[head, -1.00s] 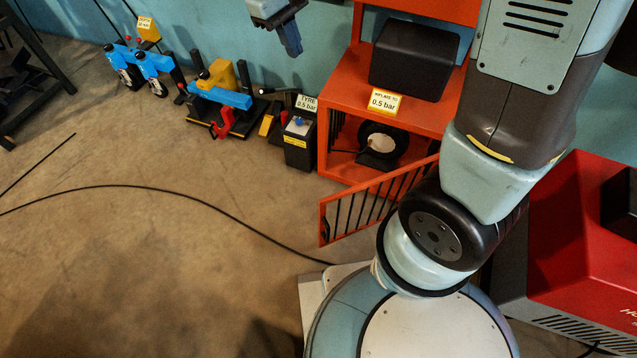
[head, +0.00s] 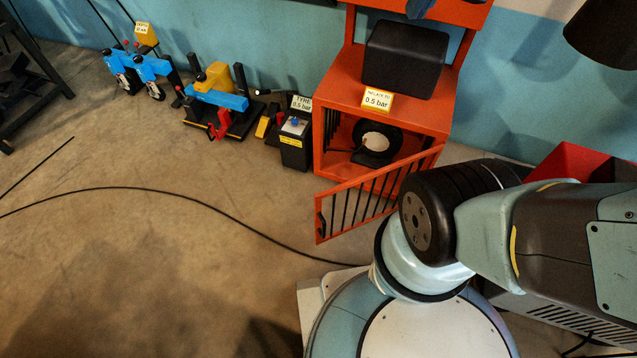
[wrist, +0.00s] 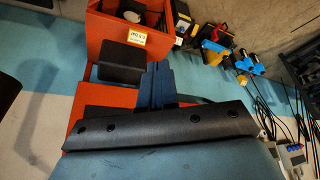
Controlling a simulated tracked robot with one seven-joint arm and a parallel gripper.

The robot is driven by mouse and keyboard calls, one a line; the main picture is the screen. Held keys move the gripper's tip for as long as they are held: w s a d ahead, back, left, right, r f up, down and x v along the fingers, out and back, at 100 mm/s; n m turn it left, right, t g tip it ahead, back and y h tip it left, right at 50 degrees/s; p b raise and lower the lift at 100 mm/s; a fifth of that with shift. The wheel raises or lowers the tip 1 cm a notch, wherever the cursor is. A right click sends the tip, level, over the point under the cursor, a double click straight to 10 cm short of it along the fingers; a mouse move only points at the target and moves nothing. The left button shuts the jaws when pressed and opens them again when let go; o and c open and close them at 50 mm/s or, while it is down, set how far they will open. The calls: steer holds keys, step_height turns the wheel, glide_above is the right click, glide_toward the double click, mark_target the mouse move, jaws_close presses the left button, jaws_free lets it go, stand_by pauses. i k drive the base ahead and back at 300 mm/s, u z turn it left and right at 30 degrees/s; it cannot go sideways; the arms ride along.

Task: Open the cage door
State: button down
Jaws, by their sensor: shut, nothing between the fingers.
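The orange barred cage door (head: 375,196) stands swung out from the orange cage (head: 335,92) in the head view. Its free end, with a dark latch piece, points to the lower left, and its right end meets the cage's front right side. Through the opening a small tyre on a dark stand (head: 377,141) shows inside. My gripper (wrist: 158,82) is shut and empty in the wrist view, apart from the door, which I cannot make out there. In the head view only a dark bluish bit shows at the top edge, above the cage.
A dark box (head: 404,60) and a yellow-white label (head: 377,99) are on top of the cage. A black tyre-labelled box (head: 296,140) stands left of it, with blue clamp devices (head: 218,98) farther left. A black cable crosses the open floor.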

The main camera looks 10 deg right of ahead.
mark_target(320, 224)
steer(key=u, duration=1.3)
steer(key=i, duration=0.1)
steer(key=z, duration=3.35)
steer(key=k, duration=0.95)
steer(key=u, duration=1.65)
